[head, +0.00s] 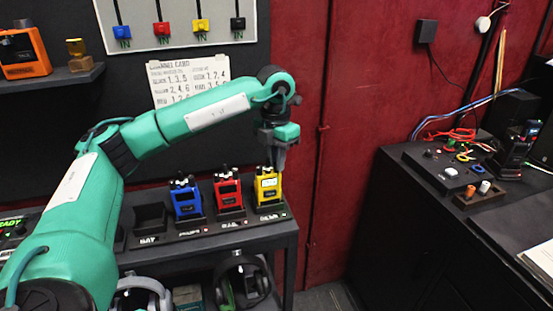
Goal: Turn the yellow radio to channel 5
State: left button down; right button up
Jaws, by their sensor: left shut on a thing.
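The yellow radio (267,190) stands upright in the rightmost slot of a dark charger rack on the shelf. It has a small pale display on its front. My left gripper (277,166) points down at the top of the yellow radio and is shut on it, at its right side. The fingertips cover part of the top, so the knob there and its setting are hidden or too small to read. My right gripper is not in view.
A red radio (228,194) and a blue radio (186,200) stand left of the yellow one, close by. A channel card (188,80) hangs behind my left arm, partly covered. Headphones (240,282) hang below the shelf. A black cabinet (410,215) with cables stands at right.

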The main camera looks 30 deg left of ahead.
pick_arm(q)
jog(key=c, duration=1.4)
grip_release()
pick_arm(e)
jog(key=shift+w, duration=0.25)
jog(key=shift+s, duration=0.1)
